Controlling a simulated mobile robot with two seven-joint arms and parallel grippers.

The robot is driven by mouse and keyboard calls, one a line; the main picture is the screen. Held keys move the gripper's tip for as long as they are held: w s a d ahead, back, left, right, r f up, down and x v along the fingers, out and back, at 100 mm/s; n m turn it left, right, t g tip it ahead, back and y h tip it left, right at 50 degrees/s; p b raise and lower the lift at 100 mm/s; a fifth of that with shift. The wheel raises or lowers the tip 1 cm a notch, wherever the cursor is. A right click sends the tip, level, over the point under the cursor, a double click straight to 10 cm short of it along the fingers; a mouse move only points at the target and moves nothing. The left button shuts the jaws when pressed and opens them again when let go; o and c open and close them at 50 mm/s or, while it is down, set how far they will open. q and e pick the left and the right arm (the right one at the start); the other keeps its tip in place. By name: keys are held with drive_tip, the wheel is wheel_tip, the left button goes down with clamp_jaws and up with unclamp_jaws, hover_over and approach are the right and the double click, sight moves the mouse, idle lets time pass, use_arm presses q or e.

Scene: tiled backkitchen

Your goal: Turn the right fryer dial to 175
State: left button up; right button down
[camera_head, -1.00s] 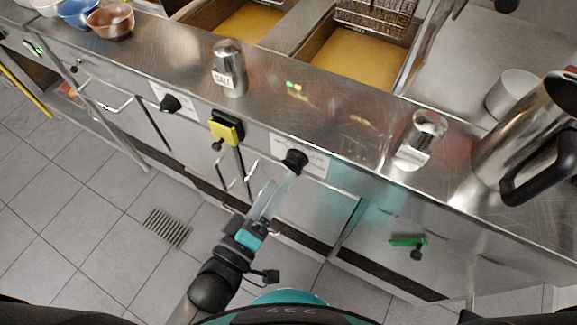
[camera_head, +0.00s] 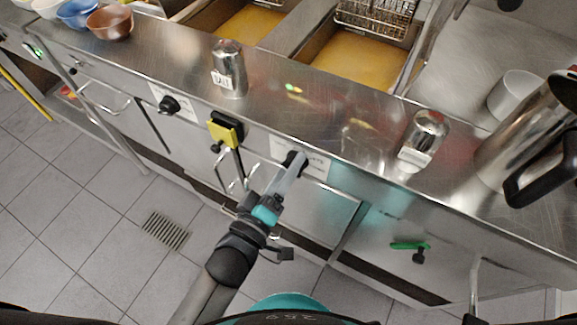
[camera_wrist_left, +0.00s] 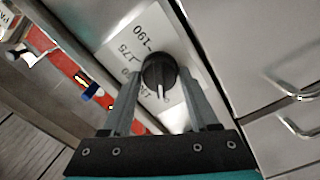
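The right fryer dial (camera_head: 294,160) is a black round knob on a white label plate (camera_head: 315,165) on the steel front, below the right fryer. In the left wrist view, the dial (camera_wrist_left: 158,72) has a white mark pointing down the picture, away from the printed 175 (camera_wrist_left: 126,56) and 190. My left gripper (camera_head: 290,172) is at the dial; in the wrist view its two fingers (camera_wrist_left: 161,80) stand on either side of the knob, apart, with little space beside it. Contact is hard to tell. My right gripper is not in view.
A second black dial (camera_head: 169,104) and a yellow switch box (camera_head: 225,130) are left along the front. A salt shaker (camera_head: 229,70), another shaker (camera_head: 423,140) and a steel jug (camera_head: 515,140) stand on the counter. A green-handled valve (camera_head: 410,246) is lower right.

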use_arm(q)
drive_tip(key=c, duration=0.9)
